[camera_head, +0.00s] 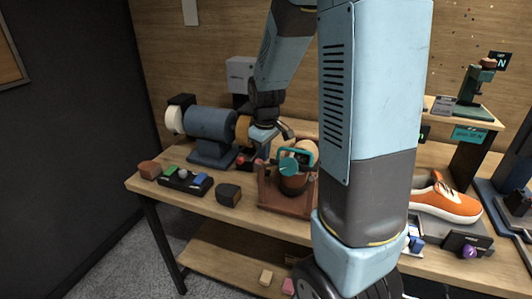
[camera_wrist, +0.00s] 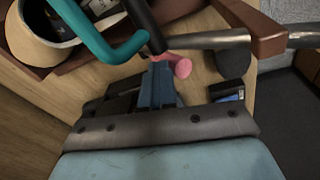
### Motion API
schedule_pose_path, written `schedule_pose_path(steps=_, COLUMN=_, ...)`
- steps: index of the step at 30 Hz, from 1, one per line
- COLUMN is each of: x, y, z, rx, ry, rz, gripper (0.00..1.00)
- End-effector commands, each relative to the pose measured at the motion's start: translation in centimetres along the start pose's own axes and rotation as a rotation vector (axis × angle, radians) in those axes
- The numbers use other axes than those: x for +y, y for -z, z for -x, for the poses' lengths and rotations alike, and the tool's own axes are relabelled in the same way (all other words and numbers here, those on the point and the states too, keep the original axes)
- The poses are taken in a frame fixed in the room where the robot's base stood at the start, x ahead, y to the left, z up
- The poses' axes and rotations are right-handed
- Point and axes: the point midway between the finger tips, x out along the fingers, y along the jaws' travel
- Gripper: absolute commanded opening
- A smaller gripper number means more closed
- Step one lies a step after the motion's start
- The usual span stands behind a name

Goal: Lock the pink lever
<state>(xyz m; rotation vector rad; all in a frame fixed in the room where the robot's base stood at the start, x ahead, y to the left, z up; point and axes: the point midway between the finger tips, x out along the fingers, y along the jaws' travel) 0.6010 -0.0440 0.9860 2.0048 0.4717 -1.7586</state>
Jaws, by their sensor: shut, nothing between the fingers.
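The pink lever (camera_wrist: 183,67) shows in the wrist view as a short pink piece with a rounded end, just right of my fingertips. My gripper (camera_wrist: 160,64) is shut and empty, its tips close beside the lever; I cannot tell whether they touch it. Part of the lever is hidden behind the fingertips and a dark bar. A teal handle (camera_wrist: 92,45) curves above to the left. In the head view, the brown stand (camera_head: 288,208) with its teal handle is below my wrist, and the lever cannot be made out clearly.
In the wrist view a metal rod (camera_wrist: 212,38) with a brown bracket (camera_wrist: 258,35) crosses above the lever. In the head view a blue bench grinder (camera_head: 210,123) stands left of the stand, with small blocks in front. An orange sneaker (camera_head: 445,200) is at the right.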

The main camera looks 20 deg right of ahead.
Motion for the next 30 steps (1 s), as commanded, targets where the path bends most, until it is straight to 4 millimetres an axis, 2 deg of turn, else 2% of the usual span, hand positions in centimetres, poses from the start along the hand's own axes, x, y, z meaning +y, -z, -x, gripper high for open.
schedule_pose_path(steps=1, x=-0.6, y=0.1, z=-0.1, rx=-0.003, ry=0.007, rz=0.007, gripper=0.00)
schedule_pose_path(steps=11, x=-0.7, y=0.1, z=-0.1, rx=-0.004, ry=0.011, rz=0.008, gripper=0.00)
schedule_pose_path(steps=17, x=0.6, y=0.1, z=0.7, rx=-0.002, ry=0.010, rz=0.007, gripper=0.00)
schedule_pose_path(steps=22, x=2.9, y=0.1, z=2.4, rx=0.003, ry=0.004, rz=0.008, gripper=0.00)
schedule_pose_path(steps=30, x=1.5, y=-0.3, z=7.1, rx=0.004, ry=0.003, rz=0.011, gripper=0.00)
